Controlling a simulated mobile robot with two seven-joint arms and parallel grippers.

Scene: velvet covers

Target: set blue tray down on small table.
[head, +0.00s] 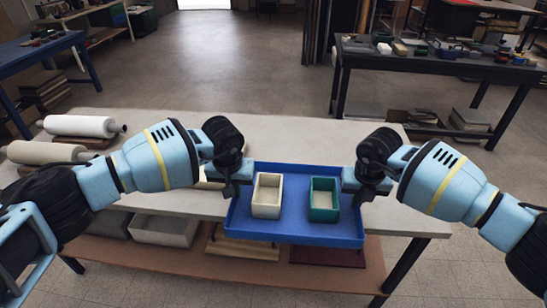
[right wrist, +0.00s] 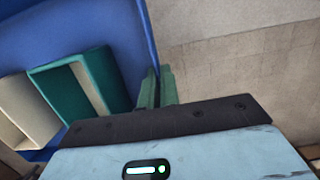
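The blue tray (head: 295,208) is level in front of me, between my two grippers. It holds a cream box (head: 267,196) on the left and a green box (head: 324,200) on the right. My left gripper (head: 232,188) is at the tray's left wall and appears shut on it. My right gripper (head: 358,188) is at the right wall. In the right wrist view its fingers (right wrist: 157,90) close on the blue wall. The tray overlaps the front edge of a pale-topped table (head: 300,135); I cannot tell whether it touches the top.
Rolls of material (head: 80,126) lie at the table's left. A lower shelf (head: 130,258) holds bins and boards. A dark table (head: 440,62) with small items stands at the back right, a blue workbench (head: 38,48) at the back left. Open floor lies between them.

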